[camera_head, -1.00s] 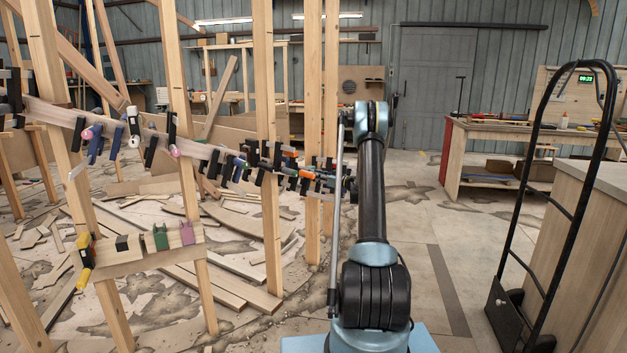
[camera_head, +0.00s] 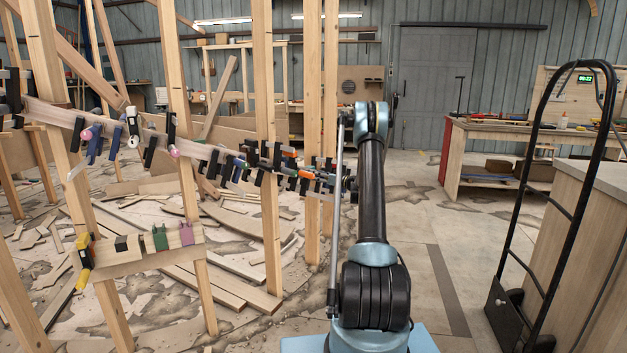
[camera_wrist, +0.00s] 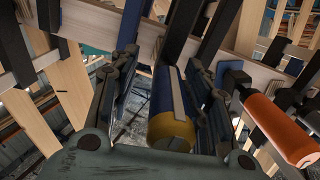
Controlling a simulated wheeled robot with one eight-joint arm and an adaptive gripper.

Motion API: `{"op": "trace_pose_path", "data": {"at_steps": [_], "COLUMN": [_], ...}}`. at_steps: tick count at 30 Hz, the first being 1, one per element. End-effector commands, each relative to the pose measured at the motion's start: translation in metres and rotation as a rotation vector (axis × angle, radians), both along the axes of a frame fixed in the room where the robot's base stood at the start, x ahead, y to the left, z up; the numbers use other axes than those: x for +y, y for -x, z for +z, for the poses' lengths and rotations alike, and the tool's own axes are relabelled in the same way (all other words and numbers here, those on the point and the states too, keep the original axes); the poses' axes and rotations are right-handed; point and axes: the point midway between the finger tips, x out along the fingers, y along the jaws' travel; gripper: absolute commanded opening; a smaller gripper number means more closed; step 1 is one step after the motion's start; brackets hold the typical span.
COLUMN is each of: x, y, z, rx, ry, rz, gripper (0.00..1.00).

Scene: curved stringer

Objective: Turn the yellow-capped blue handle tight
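The blue handle (camera_wrist: 164,92) with a yellow cap (camera_wrist: 172,130) is in the middle of the wrist view, its capped end towards me. My gripper (camera_wrist: 163,66) has one finger on each side of it. A gap shows between the left finger and the handle. The right finger is close beside it; I cannot tell if they touch. In the head view my gripper is mostly hidden behind my arm, at the right end of the clamped curved stringer (camera_head: 60,115). I cannot single out this handle there.
An orange handle (camera_wrist: 285,130) on a dark clamp is close to the right of my gripper. Wooden posts (camera_head: 270,150) hold the stringer. Scrap boards (camera_head: 230,285) lie on the floor. A black hand truck (camera_head: 525,210) and a workbench (camera_head: 455,160) are at the right.

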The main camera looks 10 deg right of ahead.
Motion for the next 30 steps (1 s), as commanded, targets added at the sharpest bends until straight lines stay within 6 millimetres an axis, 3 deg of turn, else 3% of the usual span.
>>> {"op": "trace_pose_path", "data": {"at_steps": [8,22,30], "x": [-0.006,-0.068,-0.087], "y": [0.007,0.059,0.075], "z": [0.0,-0.001,-0.002], "rx": [0.0,0.0,0.001], "ry": [0.0,0.0,0.0], "rz": [0.002,-0.001,0.0], "gripper": [0.44,0.44,0.44]}}
